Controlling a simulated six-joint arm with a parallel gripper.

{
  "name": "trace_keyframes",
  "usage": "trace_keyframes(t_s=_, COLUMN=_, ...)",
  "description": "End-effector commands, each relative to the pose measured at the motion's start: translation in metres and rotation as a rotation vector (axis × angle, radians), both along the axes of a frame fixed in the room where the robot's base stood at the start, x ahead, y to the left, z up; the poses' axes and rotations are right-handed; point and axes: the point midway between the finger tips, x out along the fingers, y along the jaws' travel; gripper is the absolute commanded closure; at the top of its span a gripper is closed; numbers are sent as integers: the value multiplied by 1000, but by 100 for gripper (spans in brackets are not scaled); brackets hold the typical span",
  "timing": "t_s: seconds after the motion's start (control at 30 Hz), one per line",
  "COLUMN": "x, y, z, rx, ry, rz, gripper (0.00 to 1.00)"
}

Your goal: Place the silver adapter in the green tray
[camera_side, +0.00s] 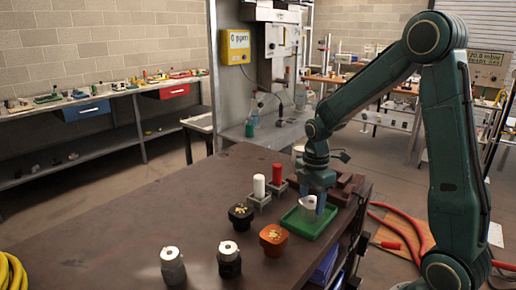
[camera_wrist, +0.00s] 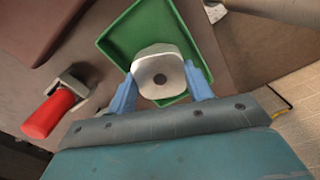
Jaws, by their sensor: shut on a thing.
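My gripper (camera_side: 318,203) is shut on the silver adapter (camera_side: 308,201), a pale silver-white piece. The green tray (camera_side: 325,226) is at the right end of the brown table. In the wrist view, the adapter overlaps the green tray (camera_wrist: 117,38), within its outline or close to its near edge. I cannot tell whether the adapter touches the tray floor.
White (camera_side: 259,187) and red (camera_side: 277,175) cylinders stand in grey holders left of the tray. Black (camera_side: 240,216) and orange (camera_side: 273,239) knobbed pieces stand nearby. Grey (camera_side: 173,268) and black (camera_side: 229,262) pieces with white tops are at the front.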

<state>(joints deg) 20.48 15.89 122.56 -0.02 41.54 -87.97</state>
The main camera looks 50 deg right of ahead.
Motion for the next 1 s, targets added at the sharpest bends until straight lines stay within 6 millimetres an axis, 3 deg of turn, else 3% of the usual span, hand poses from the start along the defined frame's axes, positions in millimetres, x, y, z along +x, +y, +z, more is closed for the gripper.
trace_keyframes(t_s=0.03, x=0, y=0, z=0, rx=-1, ry=-2, rz=0, gripper=44)
trace_keyframes(t_s=0.13, x=0, y=0, z=0, rx=0, ry=-1, rz=0, gripper=24)
trace_keyframes(t_s=0.67, x=0, y=0, z=9, rx=-1, ry=-2, rz=0, gripper=24)
trace_keyframes(t_s=1.0, x=1, y=0, z=54, rx=-2, ry=-5, rz=0, gripper=24)
